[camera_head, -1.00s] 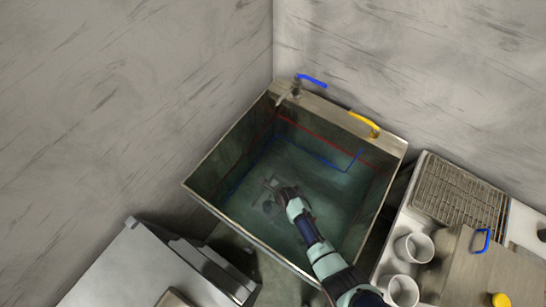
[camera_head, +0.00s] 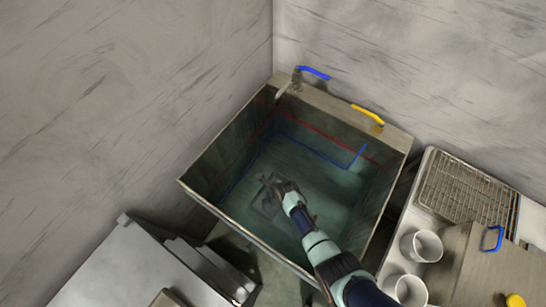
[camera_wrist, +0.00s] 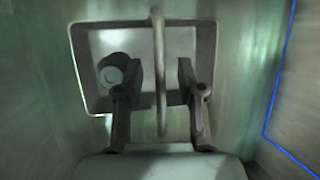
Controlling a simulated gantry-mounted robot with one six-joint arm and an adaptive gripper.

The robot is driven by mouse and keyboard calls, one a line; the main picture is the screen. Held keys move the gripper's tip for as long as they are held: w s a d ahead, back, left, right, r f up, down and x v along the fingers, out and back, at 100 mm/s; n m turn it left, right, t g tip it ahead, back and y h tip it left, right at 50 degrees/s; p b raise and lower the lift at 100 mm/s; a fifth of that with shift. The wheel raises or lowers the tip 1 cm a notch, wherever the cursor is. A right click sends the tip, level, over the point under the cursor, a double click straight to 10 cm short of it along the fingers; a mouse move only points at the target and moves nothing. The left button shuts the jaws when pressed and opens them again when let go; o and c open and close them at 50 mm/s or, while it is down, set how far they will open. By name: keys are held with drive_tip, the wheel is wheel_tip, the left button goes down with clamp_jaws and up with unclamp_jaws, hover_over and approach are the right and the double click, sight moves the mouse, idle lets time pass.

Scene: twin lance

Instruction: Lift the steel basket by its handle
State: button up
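The steel basket (camera_wrist: 84,45) is a shallow rectangular tray with a raised rim, down in the sink, in the wrist view. Its handle (camera_wrist: 159,40) is a thin arched bar crossing the basket's middle. My gripper (camera_wrist: 158,78) is open, with one finger on each side of the handle and gaps between the fingers and the bar. A round cup-like item (camera_wrist: 112,72) sits inside the basket, beside the left finger. In the head view my gripper (camera_head: 268,182) is low in the sink and partly hides the dim basket (camera_head: 265,206).
The deep metal sink (camera_head: 232,233) has walls around my arm. Blue (camera_head: 314,72) and yellow (camera_head: 368,115) levers are on its back rim. A rack (camera_head: 468,188) and white cups (camera_head: 421,246) stand on the right; a steel counter (camera_head: 140,265) is at lower left.

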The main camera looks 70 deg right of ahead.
drive_tip(key=shift+f, duration=0.1)
idle(0.3)
clamp_jaws()
